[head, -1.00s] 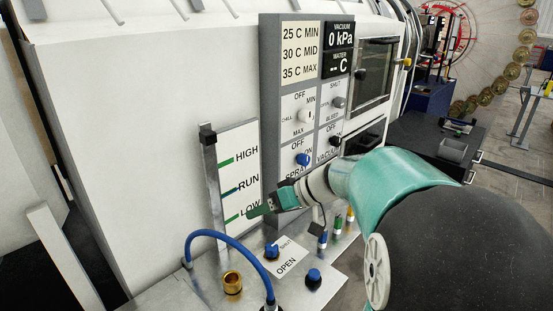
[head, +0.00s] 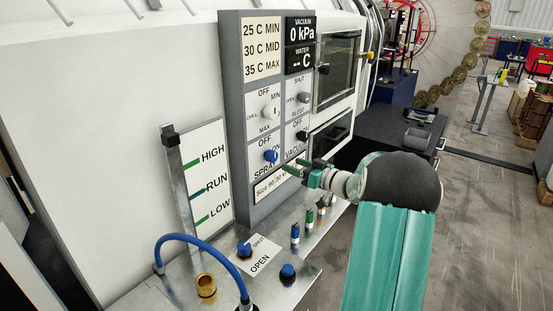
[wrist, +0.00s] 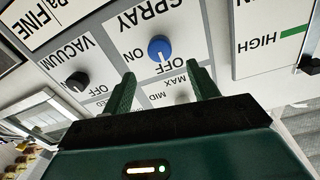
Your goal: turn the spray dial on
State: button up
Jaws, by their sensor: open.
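The spray dial (head: 270,156) is a blue knob on the light panel, between its OFF and ON labels in the head view. In the wrist view, which is upside down, the blue dial (wrist: 160,48) shows a white mark that seems to face OFF. My gripper (head: 293,167) is just to the right of and below the dial in the head view. In the wrist view my gripper (wrist: 162,76) is open and empty, with the dial beyond and between its green fingertips. The fingers appear apart from the dial.
The black vacuum dial (head: 302,135) is close by on the right, and the white chill dial (head: 268,111) is above. A level gauge (head: 206,176) stands at the left. A blue hose (head: 200,238) and a blue valve knob (head: 244,249) are on the metal shelf below.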

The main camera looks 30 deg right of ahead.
aim_at(275, 157)
jog(key=x, duration=0.8)
jog(key=shift+w, duration=0.2)
jog(key=c, duration=1)
